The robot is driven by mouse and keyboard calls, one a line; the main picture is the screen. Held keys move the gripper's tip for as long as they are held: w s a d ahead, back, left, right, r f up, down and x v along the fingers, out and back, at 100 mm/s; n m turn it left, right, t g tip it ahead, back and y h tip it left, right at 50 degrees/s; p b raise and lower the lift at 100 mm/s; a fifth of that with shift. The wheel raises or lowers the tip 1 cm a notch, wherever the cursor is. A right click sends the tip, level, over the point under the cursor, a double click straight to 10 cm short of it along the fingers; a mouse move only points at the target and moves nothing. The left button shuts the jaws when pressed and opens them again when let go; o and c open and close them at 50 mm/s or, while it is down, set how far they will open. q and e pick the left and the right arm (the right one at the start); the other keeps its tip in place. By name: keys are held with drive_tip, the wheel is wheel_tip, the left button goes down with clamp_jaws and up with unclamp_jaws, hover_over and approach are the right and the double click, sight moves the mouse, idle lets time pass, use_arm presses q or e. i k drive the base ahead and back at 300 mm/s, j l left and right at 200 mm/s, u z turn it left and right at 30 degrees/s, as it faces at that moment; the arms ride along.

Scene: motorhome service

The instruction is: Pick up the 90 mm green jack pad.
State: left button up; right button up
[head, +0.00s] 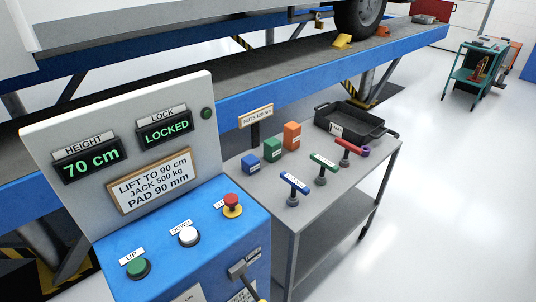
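A green block (272,149), which looks like the jack pad, stands upright on the grey cart top (238,189). It has a small white label too small to read. It stands between a shorter blue block (249,164) at its left and a taller orange block (292,135) at its right. A sign on the console (152,181) reads "LIFT TO 90 cm, JACK 500 kg, PAD 90 mm". Neither of my grippers is in view.
T-handled tools in blue (294,184), green (324,163) and red (350,147) stand in front of the blocks. A black tray (350,118) sits behind. The blue control console (190,262), reading 70 cm and LOCKED, stands at left.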

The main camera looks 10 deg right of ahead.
sight(272, 146)
drive_tip(key=i+l, duration=0.25)
drive_tip(key=l, duration=0.15)
drive_tip(key=i+l+u, duration=0.15)
drive_tip(key=l, duration=0.2)
drive_tip(key=i+l, duration=0.3)
drive_tip(key=l, duration=0.15)
